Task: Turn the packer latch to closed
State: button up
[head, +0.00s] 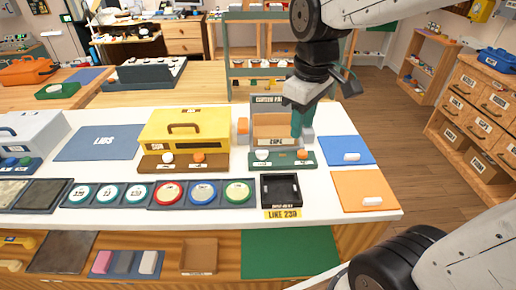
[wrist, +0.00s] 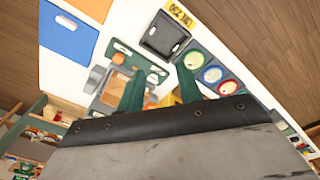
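The packer (head: 275,125) is an upright brown case with a green frame on a green base, at the right of the white counter. A grey block-like part (head: 307,136) shows at its right side; it may be the latch, and I cannot tell its setting. A similar grey part also shows in the wrist view (wrist: 118,58). My gripper (head: 298,122) hangs over the packer's right side and hides part of it. In the wrist view its two green fingers (wrist: 160,72) are apart with nothing held. I cannot tell whether they touch the packer.
A yellow case (head: 185,128) stands left of the packer. A black tray (head: 280,190) and a row of round dials lie in front. A blue pad (head: 346,150) and an orange pad (head: 364,190) lie to the right, each with a white piece. Green shelves stand behind.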

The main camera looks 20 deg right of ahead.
jog(key=w+f+n, duration=0.3)
jog(key=w+f, duration=0.1)
jog(key=w, duration=0.4)
jog(key=n, duration=0.5)
send_over(262, 151)
jog(key=shift+g, duration=0.4)
notch_tip(262, 151, down, 8)
jog(key=shift+s+f, duration=0.15)
jog(key=shift+f, duration=0.4)
notch_tip(262, 151, down, 7)
jog(key=shift+f, duration=0.1)
grip_shut()
